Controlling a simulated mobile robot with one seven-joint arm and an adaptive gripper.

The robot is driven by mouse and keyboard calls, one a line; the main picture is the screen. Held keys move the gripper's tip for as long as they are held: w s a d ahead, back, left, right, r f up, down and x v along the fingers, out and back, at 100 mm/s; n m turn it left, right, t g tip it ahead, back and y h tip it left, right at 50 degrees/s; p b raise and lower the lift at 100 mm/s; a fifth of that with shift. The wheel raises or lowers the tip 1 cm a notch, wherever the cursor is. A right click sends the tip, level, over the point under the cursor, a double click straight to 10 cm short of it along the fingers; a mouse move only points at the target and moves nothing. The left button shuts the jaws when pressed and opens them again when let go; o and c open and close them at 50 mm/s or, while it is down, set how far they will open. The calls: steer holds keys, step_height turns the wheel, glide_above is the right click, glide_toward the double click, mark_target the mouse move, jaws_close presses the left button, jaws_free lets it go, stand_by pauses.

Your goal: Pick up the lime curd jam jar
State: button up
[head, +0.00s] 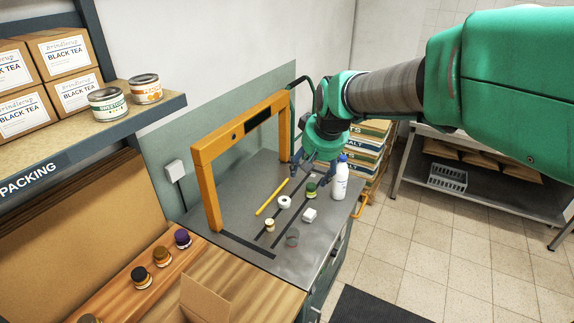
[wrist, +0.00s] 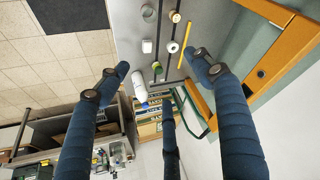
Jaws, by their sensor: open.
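A small jar with a green lid (head: 311,189), which fits lime curd though its label is not readable, stands on the grey metal bench (head: 240,190). In the wrist view this jar (wrist: 157,67) shows small, between the spread fingers. My gripper (head: 311,172) is open and empty, fingers pointing down above the jar. I see no contact with it.
A white bottle with a blue cap (head: 340,180) stands close right of the jar. A white roll (head: 284,202), white block (head: 309,215), yellow stick (head: 271,197), small beige-topped jar (head: 269,225) and grey glass (head: 292,238) are nearby. An orange frame (head: 212,185) rises at left.

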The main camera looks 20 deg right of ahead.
steer(key=w+d+f+p, duration=0.1)
steer(key=w+d+f, duration=0.1)
steer(key=w, duration=0.3)
steer(key=w+d+f+p, duration=0.1)
steer(key=w+f, duration=0.1)
steer(key=w, duration=0.4)
steer(key=p, duration=0.7)
glide_above(312, 186)
steer(key=s, duration=0.4)
step_height(312, 186, down, 25)
steer(key=shift+s+a+r+m+g, duration=0.15)
steer(key=shift+s+r+m+g, duration=0.05)
steer(key=shift+m+g, duration=0.1)
steer(key=shift+f, duration=0.1)
steer(key=shift+x, duration=4.1)
steer(key=shift+f, duration=0.2)
